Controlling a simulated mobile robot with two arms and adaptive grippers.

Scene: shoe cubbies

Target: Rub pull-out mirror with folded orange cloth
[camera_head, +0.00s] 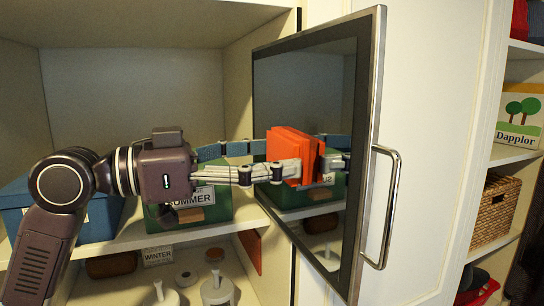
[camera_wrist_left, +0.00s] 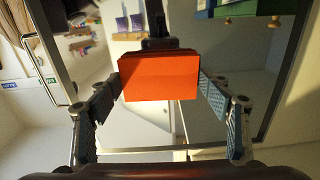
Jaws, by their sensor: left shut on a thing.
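The pull-out mirror (camera_head: 340,90) is a tall dark pane in a metal frame, standing out from the cubbies, with a curved handle (camera_head: 393,200) on its right edge. The folded orange cloth (camera_head: 285,147) is held upright at the mirror's middle; whether it touches the glass I cannot tell. My left gripper (camera_head: 285,160) comes in from the left and is shut on the cloth. In the left wrist view the cloth (camera_wrist_left: 160,76) sits between the two fingers, with the mirror (camera_wrist_left: 235,110) behind it. The cloth's far face is hidden. My right gripper is not in view.
A green box (camera_head: 205,207) labelled SUMMER and a blue box (camera_head: 100,215) stand on the shelf behind my left arm. White objects (camera_head: 217,290) stand on the shelf below. At right, open shelves hold a wicker basket (camera_head: 495,210) and a Dapplor box (camera_head: 518,115).

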